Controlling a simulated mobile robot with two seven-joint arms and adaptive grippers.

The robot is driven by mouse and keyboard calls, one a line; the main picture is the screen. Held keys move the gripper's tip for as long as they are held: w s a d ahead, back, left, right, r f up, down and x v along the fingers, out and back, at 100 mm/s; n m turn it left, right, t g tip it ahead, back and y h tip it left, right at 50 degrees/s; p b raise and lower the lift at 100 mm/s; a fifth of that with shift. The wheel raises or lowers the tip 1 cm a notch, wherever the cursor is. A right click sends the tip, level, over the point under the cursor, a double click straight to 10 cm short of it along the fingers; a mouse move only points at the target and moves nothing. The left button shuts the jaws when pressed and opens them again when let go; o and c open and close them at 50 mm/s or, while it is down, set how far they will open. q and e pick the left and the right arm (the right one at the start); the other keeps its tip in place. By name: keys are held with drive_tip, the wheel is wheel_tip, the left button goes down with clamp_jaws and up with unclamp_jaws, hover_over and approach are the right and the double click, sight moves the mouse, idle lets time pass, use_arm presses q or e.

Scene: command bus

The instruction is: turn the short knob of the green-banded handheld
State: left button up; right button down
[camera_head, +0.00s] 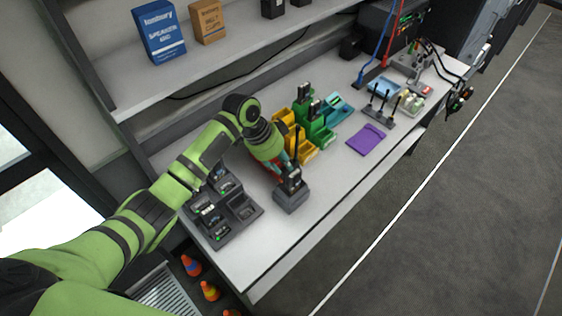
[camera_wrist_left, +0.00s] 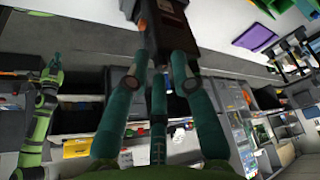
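A dark handheld (camera_head: 292,182) with a tall antenna stands upright in a grey base (camera_head: 291,197) near the bench's front edge. I cannot make out the colour of its band. My left gripper (camera_head: 284,168) is right behind it, at its upper part. In the left wrist view the handheld (camera_wrist_left: 168,18) is at the top, and the teal fingers (camera_wrist_left: 163,62) come in from both sides with a narrow gap at the tips. Its short knob is hidden, and I cannot tell whether the tips touch it.
A charging dock (camera_head: 243,208) with several slots sits left of the handheld. Behind are yellow bins (camera_head: 305,152) and green bins (camera_head: 321,136), with more dark devices there. A purple cloth (camera_head: 367,139) lies to the right. The bench front (camera_head: 335,180) is clear. Orange cones (camera_head: 210,291) stand below.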

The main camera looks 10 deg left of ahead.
use_arm(q)
drive_tip(key=v, duration=1.2)
